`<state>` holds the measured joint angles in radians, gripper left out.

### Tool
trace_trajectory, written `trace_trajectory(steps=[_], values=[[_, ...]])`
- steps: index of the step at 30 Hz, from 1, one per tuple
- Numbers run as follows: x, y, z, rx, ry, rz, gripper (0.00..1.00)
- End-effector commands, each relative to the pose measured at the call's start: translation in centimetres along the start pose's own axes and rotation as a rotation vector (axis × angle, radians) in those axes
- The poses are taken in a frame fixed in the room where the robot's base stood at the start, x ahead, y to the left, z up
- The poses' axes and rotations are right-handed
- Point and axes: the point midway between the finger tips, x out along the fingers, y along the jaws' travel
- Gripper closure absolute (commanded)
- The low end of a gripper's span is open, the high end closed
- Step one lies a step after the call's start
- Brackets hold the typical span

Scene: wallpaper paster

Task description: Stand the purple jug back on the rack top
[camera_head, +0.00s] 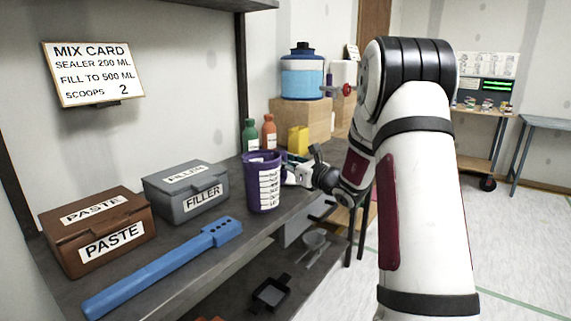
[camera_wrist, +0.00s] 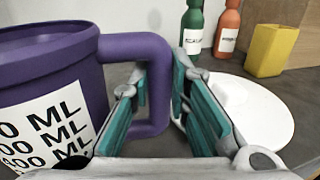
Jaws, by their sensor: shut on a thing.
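The purple jug (camera_head: 264,186) stands upright at the rack top's front part, its white volume label facing outward. Whether its base rests on the rack top (camera_head: 190,225) or is just above it I cannot tell. In the wrist view the jug (camera_wrist: 90,85) fills the left side, with its handle (camera_wrist: 150,48) toward me. My gripper (camera_wrist: 163,85) is shut on the handle, one teal-padded finger on each side. In the head view my gripper (camera_head: 291,173) reaches the jug from the right.
A grey filler box (camera_head: 187,205), brown paste box (camera_head: 98,245) and blue tool (camera_head: 165,268) lie left of the jug. Green (camera_head: 250,137) and orange (camera_head: 268,135) bottles and a yellow container (camera_head: 298,140) stand behind. A white disc (camera_wrist: 255,108) lies right of the handle.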

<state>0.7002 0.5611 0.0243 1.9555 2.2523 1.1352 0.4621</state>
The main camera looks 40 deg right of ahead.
Motion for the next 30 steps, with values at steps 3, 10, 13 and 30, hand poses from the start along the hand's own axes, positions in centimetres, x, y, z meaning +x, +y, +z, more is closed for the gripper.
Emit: trace_trajectory(steps=[3, 10, 13, 30], values=[[0.0, 0.0, -0.2, 0.0, 0.0, 0.0, 0.7], [0.0, 0.0, -0.2, 0.0, 0.0, 0.0, 0.63], [0.0, 0.0, -0.2, 0.0, 0.001, 0.0, 0.63], [-8.8, 0.0, -0.6, 0.002, 0.002, -0.004, 0.63]])
